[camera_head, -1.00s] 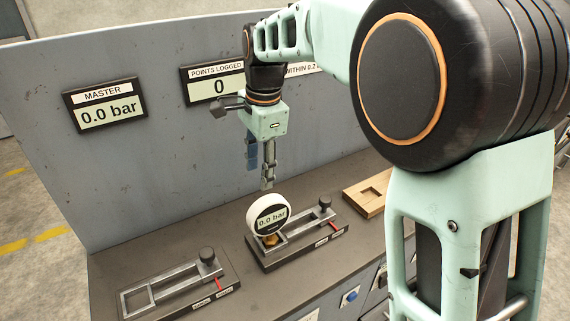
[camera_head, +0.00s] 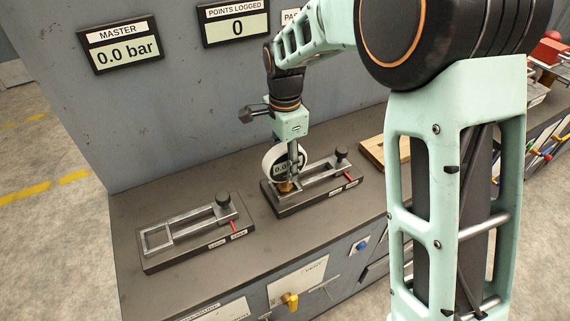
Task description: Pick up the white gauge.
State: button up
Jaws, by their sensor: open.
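The white gauge (camera_head: 271,166) stands upright on its brass base in the left end of the right-hand metal fixture (camera_head: 318,183). Its round dial faces me and is partly hidden by a finger. My gripper (camera_head: 291,168) points down at the gauge, with its open fingers level with the dial. One finger shows in front of the dial; the other is hidden, so I cannot tell whether either touches the gauge.
An empty metal fixture (camera_head: 190,231) with a black knob lies to the left on the bench. A wooden block (camera_head: 372,151) lies to the right. The grey back panel (camera_head: 190,110) rises close behind, carrying the master display (camera_head: 121,47) reading 0.0 bar and a points display (camera_head: 236,26) reading 0.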

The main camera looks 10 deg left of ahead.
jog(key=shift+f, duration=0.15)
grip_shut()
dwell(0.5)
